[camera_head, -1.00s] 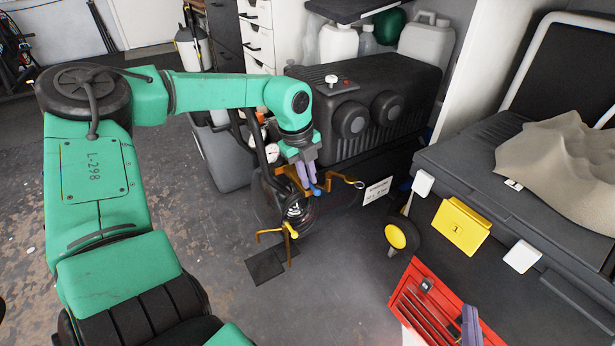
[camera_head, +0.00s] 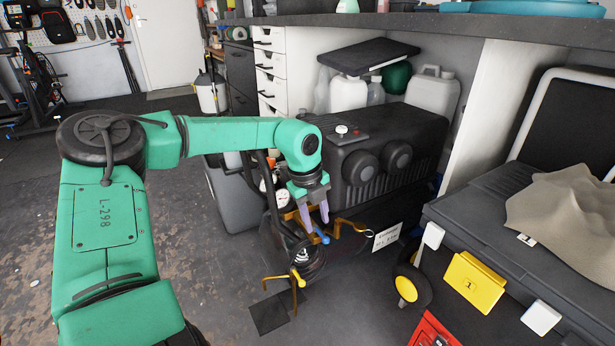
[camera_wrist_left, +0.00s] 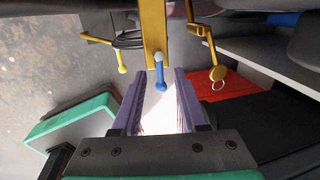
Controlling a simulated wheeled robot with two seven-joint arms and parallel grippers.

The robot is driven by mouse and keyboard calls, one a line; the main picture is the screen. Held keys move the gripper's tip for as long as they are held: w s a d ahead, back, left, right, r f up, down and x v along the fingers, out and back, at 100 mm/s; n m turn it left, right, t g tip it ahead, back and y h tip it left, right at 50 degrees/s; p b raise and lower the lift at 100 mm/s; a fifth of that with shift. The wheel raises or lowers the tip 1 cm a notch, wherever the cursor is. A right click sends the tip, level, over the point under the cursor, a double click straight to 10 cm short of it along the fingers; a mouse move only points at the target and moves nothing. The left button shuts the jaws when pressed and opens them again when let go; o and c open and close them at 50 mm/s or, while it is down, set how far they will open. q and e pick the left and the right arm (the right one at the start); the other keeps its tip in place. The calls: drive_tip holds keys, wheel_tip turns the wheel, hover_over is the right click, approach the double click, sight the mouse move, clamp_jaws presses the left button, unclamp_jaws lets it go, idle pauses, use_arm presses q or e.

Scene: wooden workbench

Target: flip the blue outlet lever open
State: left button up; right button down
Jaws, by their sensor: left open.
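The blue outlet lever (camera_head: 322,237) is a small blue-tipped handle at the compressor's brass-coloured pipework, low in front of the black machine. My left gripper (camera_head: 316,216) is open, pointing down just above the lever in the head view. In the wrist view its two purple fingers flank the lever, with gaps on both sides. I cannot tell how deep the lever sits between them. My right gripper is not in view.
The black compressor (camera_head: 385,140) stands behind the pipework. Yellow handles (camera_head: 292,279) stick out in front, and a brass arm with a ring (camera_head: 350,226) reaches right. Floor at front left is clear.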

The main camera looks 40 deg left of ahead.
use_arm(q)
wheel_tip(320, 180, up, 2)
drive_tip(key=shift+s+r+p, duration=0.15)
drive_tip(key=shift+p, duration=0.4)
wheel_tip(320, 180, up, 10)
drive_tip(key=s+p, duration=0.2)
drive_tip(key=p, duration=0.1)
drive_tip(key=shift+a, duration=0.35)
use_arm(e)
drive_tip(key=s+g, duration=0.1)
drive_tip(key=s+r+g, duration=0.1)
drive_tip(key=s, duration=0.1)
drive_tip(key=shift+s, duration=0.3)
use_arm(q)
drive_tip(key=shift+s, duration=0.1)
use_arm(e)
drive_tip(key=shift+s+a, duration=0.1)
